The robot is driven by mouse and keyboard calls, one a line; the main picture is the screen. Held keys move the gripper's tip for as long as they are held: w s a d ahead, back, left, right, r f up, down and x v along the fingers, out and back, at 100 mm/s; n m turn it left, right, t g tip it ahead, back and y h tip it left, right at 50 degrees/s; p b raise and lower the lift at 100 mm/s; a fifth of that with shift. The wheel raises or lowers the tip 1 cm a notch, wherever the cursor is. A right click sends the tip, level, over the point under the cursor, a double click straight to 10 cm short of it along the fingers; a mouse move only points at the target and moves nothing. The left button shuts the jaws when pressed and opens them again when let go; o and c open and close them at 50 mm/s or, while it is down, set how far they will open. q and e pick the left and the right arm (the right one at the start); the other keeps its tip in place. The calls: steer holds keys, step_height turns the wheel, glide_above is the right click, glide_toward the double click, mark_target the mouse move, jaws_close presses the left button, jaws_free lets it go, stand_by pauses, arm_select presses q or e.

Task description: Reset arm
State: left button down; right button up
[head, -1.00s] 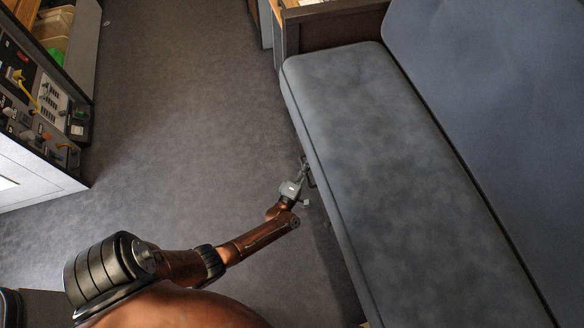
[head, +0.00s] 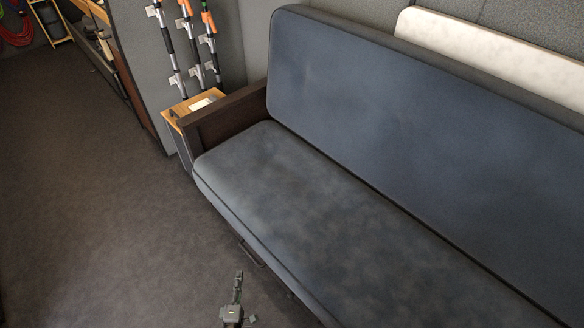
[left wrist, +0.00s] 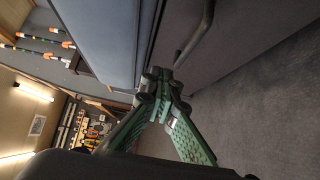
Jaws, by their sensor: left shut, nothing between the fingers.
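My left gripper (head: 238,284) shows at the bottom of the head view, over the carpet in front of the sofa (head: 290,190). It is shut with nothing in it. In the left wrist view its green fingers (left wrist: 158,92) meet near the middle, close to a dark bar handle (left wrist: 195,38) on the sofa's lower front. I cannot tell whether the fingertips touch that handle. The handle also shows in the head view (head: 251,254), a little above the gripper. My right gripper is in neither view.
A small wooden side table (head: 196,105) stands past the sofa's far armrest (head: 228,115). Several orange-tipped poles (head: 184,45) hang on the grey panel behind it. The carpet (head: 90,200) on the left is clear.

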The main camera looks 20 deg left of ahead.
arm_select(q)
steer(key=shift+s, duration=0.1)
